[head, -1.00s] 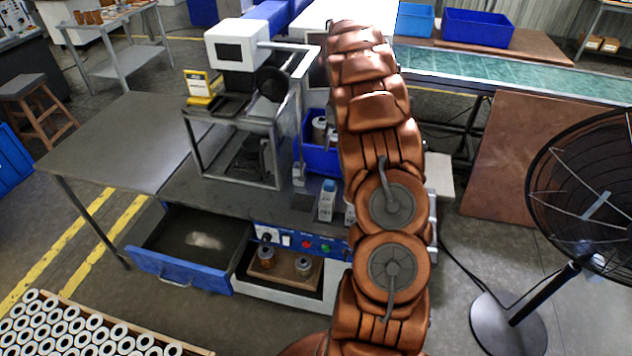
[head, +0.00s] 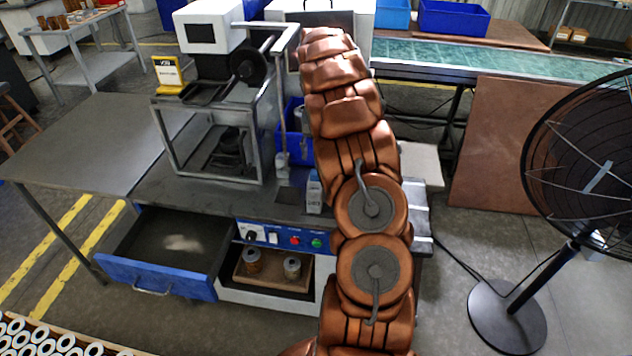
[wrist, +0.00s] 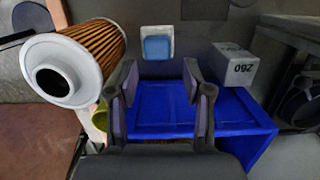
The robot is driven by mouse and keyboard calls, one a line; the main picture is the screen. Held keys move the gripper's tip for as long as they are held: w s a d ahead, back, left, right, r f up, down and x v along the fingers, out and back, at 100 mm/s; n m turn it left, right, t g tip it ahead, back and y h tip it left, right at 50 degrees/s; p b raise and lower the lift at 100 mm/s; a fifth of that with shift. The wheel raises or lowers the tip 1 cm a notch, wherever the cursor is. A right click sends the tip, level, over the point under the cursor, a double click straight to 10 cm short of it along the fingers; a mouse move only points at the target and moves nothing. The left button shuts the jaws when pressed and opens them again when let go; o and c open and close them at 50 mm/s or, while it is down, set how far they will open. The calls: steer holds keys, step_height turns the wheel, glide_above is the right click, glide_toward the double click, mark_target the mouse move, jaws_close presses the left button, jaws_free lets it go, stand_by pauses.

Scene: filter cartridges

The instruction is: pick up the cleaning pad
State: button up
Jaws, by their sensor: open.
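My gripper (wrist: 158,82) is open and empty in the wrist view, with its two fingers apart above a blue bin. In the head view my arm hides it. Ahead of the fingertips lies a small light blue square with a white border (wrist: 157,46); I cannot tell for sure whether it is the cleaning pad. A yellow-green item (wrist: 100,116) shows partly beside the left finger, mostly hidden by a pleated filter cartridge (wrist: 90,55), and its kind is unclear. In the head view a small blue-and-white item (head: 314,192) stands on the bench beside my arm.
The blue bin (wrist: 240,130) fills the space below the fingers. A grey block marked 260 (wrist: 236,64) sits right of them. In the head view, a metal frame (head: 215,150), an open drawer (head: 160,275) and a black fan (head: 590,160) stand around the bench (head: 95,140).

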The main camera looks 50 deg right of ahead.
mark_target(316, 171)
steer(key=shift+s+a+f+p, duration=0.15)
steer(key=shift+f+p, duration=0.35)
steer(key=shift+f, duration=0.65)
steer(key=shift+s+f+p, duration=0.1)
steer(key=shift+f+p, duration=0.45)
steer(key=shift+f, duration=0.55)
steer(key=shift+s+a+f+p, duration=0.15)
steer(key=shift+f+p, duration=0.35)
steer(key=shift+f, duration=0.65)
jaws_close()
steer(key=shift+r, duration=0.1)
step_height(316, 171, up, 10)
steer(key=b, duration=0.3)
steer(key=shift+c, duration=2)
jaws_free()
steer(key=c, duration=0.4)
